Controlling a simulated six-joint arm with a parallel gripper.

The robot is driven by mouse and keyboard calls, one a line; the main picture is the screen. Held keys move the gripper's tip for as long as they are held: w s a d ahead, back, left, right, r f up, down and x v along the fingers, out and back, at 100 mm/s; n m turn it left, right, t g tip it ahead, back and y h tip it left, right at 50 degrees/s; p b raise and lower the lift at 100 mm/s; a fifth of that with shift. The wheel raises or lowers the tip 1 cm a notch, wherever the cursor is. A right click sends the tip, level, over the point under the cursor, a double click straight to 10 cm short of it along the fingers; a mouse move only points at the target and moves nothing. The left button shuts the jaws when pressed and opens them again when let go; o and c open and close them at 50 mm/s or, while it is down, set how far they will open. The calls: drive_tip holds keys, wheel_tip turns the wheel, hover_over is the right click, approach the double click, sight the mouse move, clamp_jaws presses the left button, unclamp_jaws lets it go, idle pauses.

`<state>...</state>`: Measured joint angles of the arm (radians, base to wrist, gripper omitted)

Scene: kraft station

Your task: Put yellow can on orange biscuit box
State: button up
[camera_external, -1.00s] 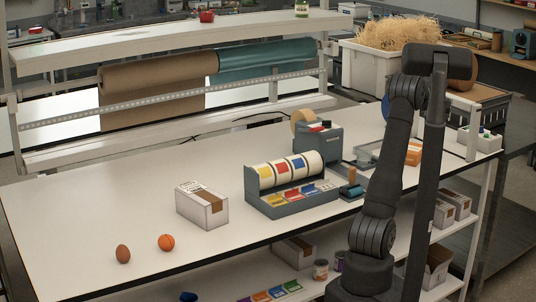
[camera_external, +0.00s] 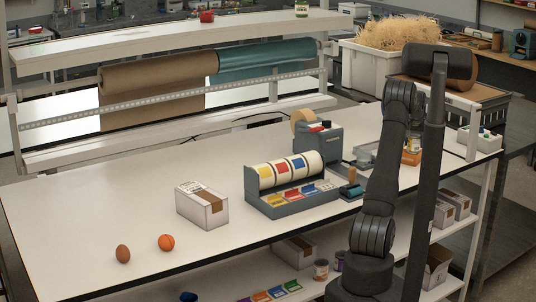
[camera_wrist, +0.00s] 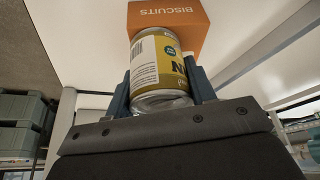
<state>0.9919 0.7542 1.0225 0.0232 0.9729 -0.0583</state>
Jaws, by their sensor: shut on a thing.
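The yellow can (camera_wrist: 172,62) with a white label panel is between the two fingers of my gripper (camera_wrist: 160,88) in the wrist view. My gripper is shut on it. The orange biscuit box (camera_wrist: 170,17), marked BISCUITS, lies just beyond the can, which overlaps part of it in that view. I cannot tell whether can and box touch. In the external view the orange box (camera_external: 411,158) sits at the right of the white table, beside my arm. A small, unclear shape shows just above it there, and my arm hides most of my gripper.
A grey label dispenser (camera_external: 290,187) and a tape dispenser (camera_external: 318,140) stand left of my arm. A grey tray (camera_external: 366,153) is close to the orange box. A white carton (camera_external: 202,205), an egg (camera_external: 123,254) and an orange ball (camera_external: 166,242) lie farther left.

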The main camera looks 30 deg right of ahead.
drive_tip(key=shift+f, duration=0.1)
drive_tip(key=o, duration=1.1)
drive_tip(key=shift+c, duration=0.2)
drive_tip(key=v, duration=1.2)
drive_tip(key=shift+r, duration=0.25)
drive_tip(key=shift+d, duration=0.15)
